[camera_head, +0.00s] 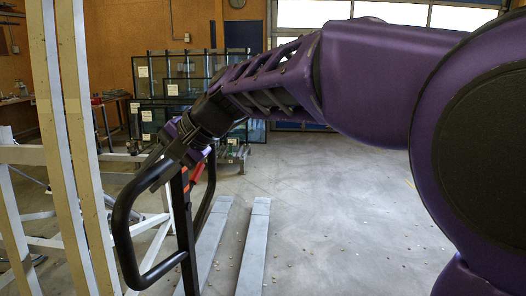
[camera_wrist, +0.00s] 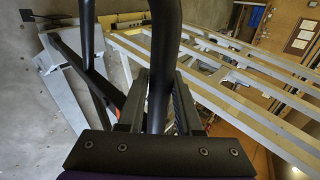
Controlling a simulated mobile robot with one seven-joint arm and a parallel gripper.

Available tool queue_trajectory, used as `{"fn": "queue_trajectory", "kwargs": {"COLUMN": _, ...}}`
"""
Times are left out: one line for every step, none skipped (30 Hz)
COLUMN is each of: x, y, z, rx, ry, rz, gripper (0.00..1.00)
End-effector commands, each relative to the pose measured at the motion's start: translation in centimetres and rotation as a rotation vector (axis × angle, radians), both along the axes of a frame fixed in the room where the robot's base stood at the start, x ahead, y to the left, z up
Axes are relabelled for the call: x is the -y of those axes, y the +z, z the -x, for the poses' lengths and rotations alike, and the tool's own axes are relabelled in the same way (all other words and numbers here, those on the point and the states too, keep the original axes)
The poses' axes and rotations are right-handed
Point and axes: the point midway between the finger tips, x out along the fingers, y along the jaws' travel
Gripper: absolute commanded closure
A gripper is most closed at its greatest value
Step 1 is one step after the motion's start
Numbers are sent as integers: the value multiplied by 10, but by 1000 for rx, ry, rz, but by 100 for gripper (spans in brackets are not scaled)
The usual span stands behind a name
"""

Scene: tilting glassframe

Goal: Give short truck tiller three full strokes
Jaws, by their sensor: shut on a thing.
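The truck's tiller is a black tube loop (camera_head: 121,232) on a dark post (camera_head: 184,225), at left of centre in the head view. The post looks close to upright, and a red part (camera_head: 197,173) shows beside it. My gripper (camera_head: 160,170) reaches in from the right and is shut on the loop's upper bar. In the wrist view the black tube (camera_wrist: 162,45) runs between the two fingers of my gripper (camera_wrist: 160,85). The truck's two grey forks (camera_head: 254,245) lie low on the floor behind the tiller. The truck's base is mostly hidden.
A pale wooden and white frame (camera_head: 62,150) stands close to the left of the tiller. Racks of glass panes (camera_head: 175,75) stand against the back wall. The concrete floor (camera_head: 345,220) to the right is clear apart from small debris.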

Motion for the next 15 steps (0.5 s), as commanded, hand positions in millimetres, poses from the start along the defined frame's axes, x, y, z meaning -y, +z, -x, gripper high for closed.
{"fn": "queue_trajectory", "kwargs": {"x": 9, "y": -4, "z": 1, "rx": -1, "ry": -4, "rz": 2, "gripper": 100}}
{"fn": "queue_trajectory", "kwargs": {"x": 14, "y": -4, "z": 1, "rx": -1, "ry": -6, "rz": 2, "gripper": 100}}
{"fn": "queue_trajectory", "kwargs": {"x": 20, "y": -5, "z": 3, "rx": -1, "ry": -5, "rz": 2, "gripper": 100}}
{"fn": "queue_trajectory", "kwargs": {"x": 24, "y": -6, "z": 4, "rx": -1, "ry": -4, "rz": 3, "gripper": 100}}
{"fn": "queue_trajectory", "kwargs": {"x": 28, "y": -6, "z": 5, "rx": -1, "ry": -4, "rz": 3, "gripper": 100}}
{"fn": "queue_trajectory", "kwargs": {"x": 35, "y": -6, "z": 6, "rx": -2, "ry": -4, "rz": 4, "gripper": 100}}
{"fn": "queue_trajectory", "kwargs": {"x": 39, "y": -7, "z": 6, "rx": -3, "ry": -5, "rz": 4, "gripper": 100}}
{"fn": "queue_trajectory", "kwargs": {"x": 44, "y": -7, "z": 7, "rx": -3, "ry": -5, "rz": 4, "gripper": 100}}
{"fn": "queue_trajectory", "kwargs": {"x": 49, "y": -7, "z": 9, "rx": -2, "ry": -3, "rz": 4, "gripper": 100}}
{"fn": "queue_trajectory", "kwargs": {"x": 54, "y": -8, "z": 10, "rx": -4, "ry": -3, "rz": 3, "gripper": 100}}
{"fn": "queue_trajectory", "kwargs": {"x": 58, "y": -8, "z": 10, "rx": -4, "ry": -5, "rz": 3, "gripper": 100}}
{"fn": "queue_trajectory", "kwargs": {"x": 64, "y": -9, "z": 11, "rx": -5, "ry": -4, "rz": 4, "gripper": 100}}
{"fn": "queue_trajectory", "kwargs": {"x": 68, "y": -9, "z": 12, "rx": -5, "ry": -3, "rz": 4, "gripper": 100}}
{"fn": "queue_trajectory", "kwargs": {"x": 71, "y": -9, "z": 13, "rx": -5, "ry": -3, "rz": 4, "gripper": 100}}
{"fn": "queue_trajectory", "kwargs": {"x": 75, "y": -9, "z": 14, "rx": -5, "ry": -3, "rz": 5, "gripper": 100}}
